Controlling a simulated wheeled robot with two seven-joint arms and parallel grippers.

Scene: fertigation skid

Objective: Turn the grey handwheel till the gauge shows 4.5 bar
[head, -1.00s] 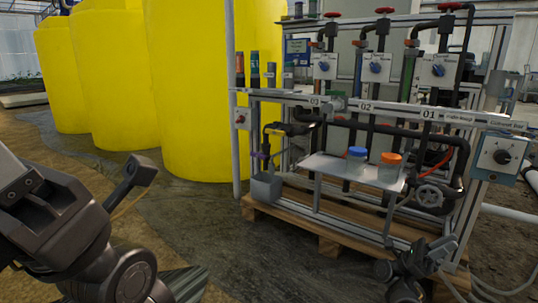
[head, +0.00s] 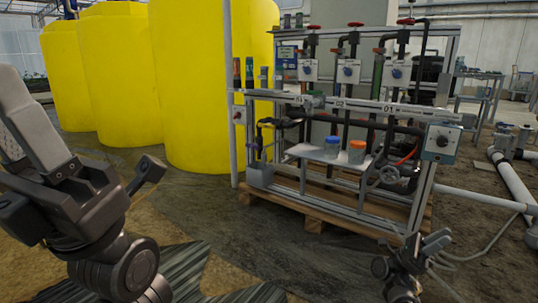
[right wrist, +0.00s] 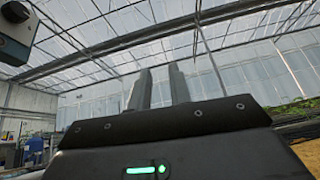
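The grey handwheel (head: 389,174) is a small spoked wheel low on the right part of the skid, beside the white shelf in the head view. My right gripper (head: 433,243) is below and to the right of it, in front of the skid frame, apart from the wheel. In the right wrist view its two fingers (right wrist: 158,88) point up with an empty gap between them. The wheel does not show in that view. My left arm fills the left of the head view; its gripper's fingers cannot be made out clearly. I cannot make out the gauge or a reading.
The shelf (head: 310,151) holds a blue-lidded jar (head: 332,148) and an orange-lidded jar (head: 356,153). A control box (head: 440,143) is on the skid's right end. Yellow tanks (head: 200,90) stand at left, white pipes (head: 512,182) at right. The floor in front is open.

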